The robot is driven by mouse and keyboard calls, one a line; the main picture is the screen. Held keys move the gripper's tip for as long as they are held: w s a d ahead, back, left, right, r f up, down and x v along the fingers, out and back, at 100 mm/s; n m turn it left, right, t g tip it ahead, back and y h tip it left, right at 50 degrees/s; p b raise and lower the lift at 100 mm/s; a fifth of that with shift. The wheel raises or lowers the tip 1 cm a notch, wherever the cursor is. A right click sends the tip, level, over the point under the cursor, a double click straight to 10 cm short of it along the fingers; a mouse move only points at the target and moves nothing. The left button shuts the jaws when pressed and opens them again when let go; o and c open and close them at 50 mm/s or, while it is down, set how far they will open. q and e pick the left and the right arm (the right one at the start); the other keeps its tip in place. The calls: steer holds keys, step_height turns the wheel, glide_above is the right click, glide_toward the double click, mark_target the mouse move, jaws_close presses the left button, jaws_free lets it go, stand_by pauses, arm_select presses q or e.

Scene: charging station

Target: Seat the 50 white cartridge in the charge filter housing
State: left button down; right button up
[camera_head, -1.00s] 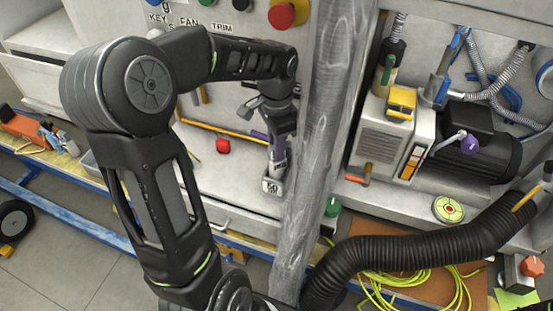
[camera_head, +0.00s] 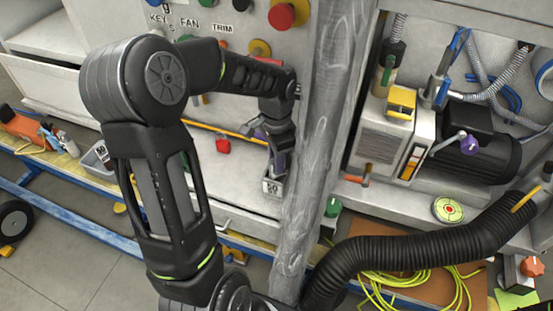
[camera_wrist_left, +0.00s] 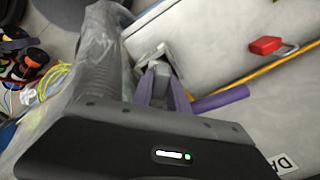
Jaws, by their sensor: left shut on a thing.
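My left gripper (camera_head: 278,158) is shut on the white cartridge (camera_wrist_left: 160,70), which shows as a pale grey-white piece between the purple fingers in the left wrist view. The gripper points down at a small white housing (camera_head: 271,187) with a 50 label, on the counter just left of the grey post. The housing's rim also shows in the left wrist view (camera_wrist_left: 143,55). The cartridge's lower end is inside or right at the housing's mouth; its depth is hidden. In the head view the fingers mostly hide the cartridge. My right gripper is out of view.
The grey post (camera_head: 316,130) stands close to the right of the gripper. A grey bin (camera_head: 97,157) stands at left. A purple rod (camera_wrist_left: 220,98) lies near the fingers.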

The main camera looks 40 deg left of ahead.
arm_select(q)
steer(key=shift+f, duration=0.1)
steer(key=c, duration=1.6)
jaws_free()
steer(key=shift+o, duration=0.2)
step_height(320, 180, up, 12)
